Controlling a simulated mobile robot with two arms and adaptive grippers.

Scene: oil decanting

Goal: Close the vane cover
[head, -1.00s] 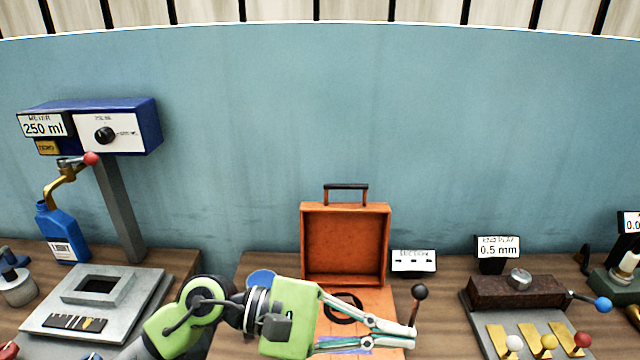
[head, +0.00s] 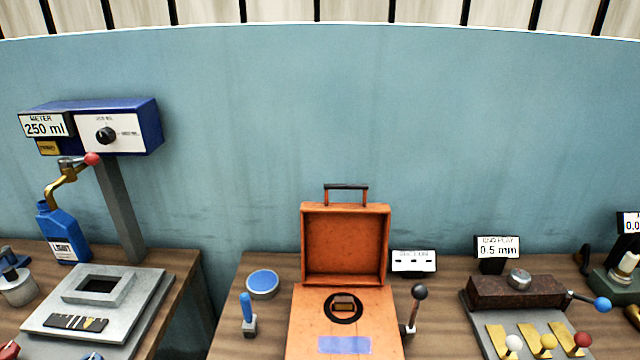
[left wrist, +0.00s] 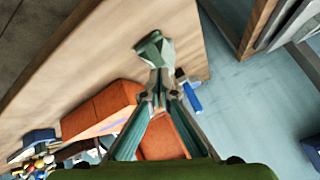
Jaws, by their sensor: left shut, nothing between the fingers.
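The orange vane cover (head: 344,244) stands open and upright at the back of the orange housing (head: 305,325), with a dark handle (head: 346,186) on its top edge. The housing's top has a dark round ring (head: 343,308) with a small brownish block inside, and a blue-violet strip (head: 344,345) in front. My left gripper (left wrist: 154,48) shows only in the left wrist view, shut and empty. Orange parts of the unit (left wrist: 100,110) lie behind and beside its fingers there; whether they touch I cannot tell. My right gripper is in neither view.
A black-knobbed lever (head: 418,300) stands right of the housing. A blue-handled piece (head: 247,310) and a round blue-topped dish (head: 262,283) are on the left. A dark red block fixture (head: 515,291) is farther right; a metering stand (head: 120,210) is far left.

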